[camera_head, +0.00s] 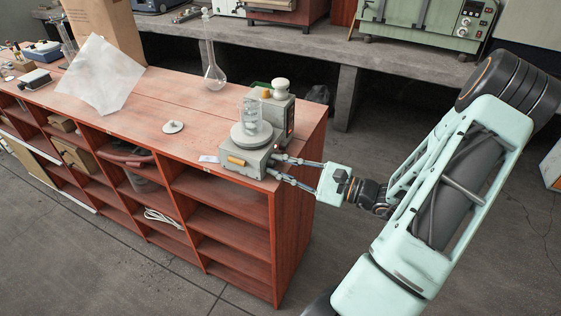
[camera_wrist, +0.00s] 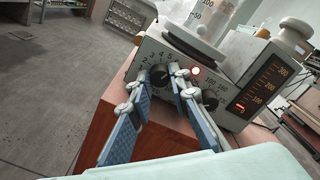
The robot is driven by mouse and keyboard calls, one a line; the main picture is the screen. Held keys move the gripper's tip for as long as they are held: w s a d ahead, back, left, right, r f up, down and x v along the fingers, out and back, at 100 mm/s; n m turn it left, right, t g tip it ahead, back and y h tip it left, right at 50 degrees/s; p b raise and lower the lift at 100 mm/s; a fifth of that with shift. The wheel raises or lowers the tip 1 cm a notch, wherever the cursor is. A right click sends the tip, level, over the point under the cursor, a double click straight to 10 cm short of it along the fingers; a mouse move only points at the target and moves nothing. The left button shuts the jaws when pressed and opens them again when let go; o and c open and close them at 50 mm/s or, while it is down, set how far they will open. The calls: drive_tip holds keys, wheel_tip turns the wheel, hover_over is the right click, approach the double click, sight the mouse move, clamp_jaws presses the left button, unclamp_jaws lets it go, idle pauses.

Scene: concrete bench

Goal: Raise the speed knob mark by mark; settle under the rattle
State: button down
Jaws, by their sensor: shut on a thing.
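The grey stirrer-like unit (camera_head: 243,164) stands at the bench's near right corner, with a round plate and a clear glass beaker (camera_head: 252,110) on top. In the wrist view its sloped front panel (camera_wrist: 142,55) carries numbered marks around the black speed knob (camera_wrist: 160,74). My gripper (camera_head: 275,168) reaches in from the right. In the wrist view its fingertips (camera_wrist: 169,78) are closed around the speed knob and partly hide it and its marks, so I cannot read its setting.
A display with a scale and a short red bar (camera_wrist: 240,107) is on the unit's right face. A white-capped part (camera_head: 281,88) rises behind the beaker. A tall flask (camera_head: 214,75), a small white disc (camera_head: 173,127) and a crumpled sheet (camera_head: 102,75) are on the red bench.

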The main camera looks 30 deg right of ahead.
drive_tip(key=shift+m, duration=0.3)
drive_tip(key=shift+f, duration=0.1)
drive_tip(key=c, duration=1.8)
unclamp_jaws()
drive_tip(key=v, duration=1.2)
idle(1.0)
